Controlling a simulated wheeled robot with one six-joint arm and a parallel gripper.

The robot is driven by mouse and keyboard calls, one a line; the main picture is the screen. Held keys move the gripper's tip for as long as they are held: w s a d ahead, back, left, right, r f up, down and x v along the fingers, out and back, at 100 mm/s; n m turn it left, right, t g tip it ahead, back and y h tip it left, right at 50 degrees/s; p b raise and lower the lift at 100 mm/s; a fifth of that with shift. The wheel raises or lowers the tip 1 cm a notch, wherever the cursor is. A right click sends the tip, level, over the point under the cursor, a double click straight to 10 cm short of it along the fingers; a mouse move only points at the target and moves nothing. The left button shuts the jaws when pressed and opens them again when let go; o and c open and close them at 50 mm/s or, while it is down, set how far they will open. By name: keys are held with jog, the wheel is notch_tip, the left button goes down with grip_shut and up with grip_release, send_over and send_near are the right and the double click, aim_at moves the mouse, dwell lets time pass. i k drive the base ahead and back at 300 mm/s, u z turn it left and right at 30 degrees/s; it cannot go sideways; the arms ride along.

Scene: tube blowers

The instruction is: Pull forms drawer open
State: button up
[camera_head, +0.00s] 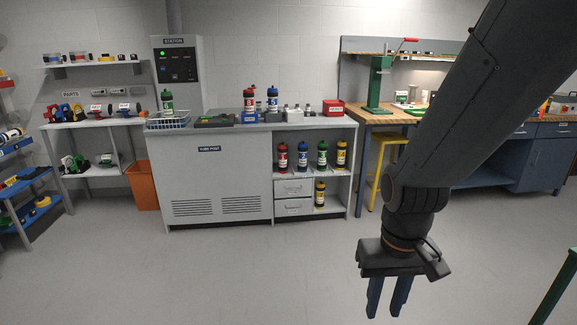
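Two small light grey drawers are stacked in the lower middle of the grey station cabinet. The upper drawer (293,187) and the lower drawer (293,207) both look closed, each with a small handle on its front. Their labels are too small to read, so I cannot tell which is the forms drawer. My gripper (384,312) hangs over the floor at the lower right, pointing down, to the right of the drawers and well apart from them. Its two blue fingers are apart with nothing between them.
The grey station cabinet (217,172) has shelves with several coloured bottles beside the drawers. An orange bin (142,185) stands at its left. A yellow stool (387,165) stands by the workbench at its right. A green post (556,286) is at far right. The floor before the drawers is clear.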

aim_at(292, 186)
jog(key=u, duration=0.05)
jog(key=i, duration=3.55)
jog(key=u, duration=0.15)
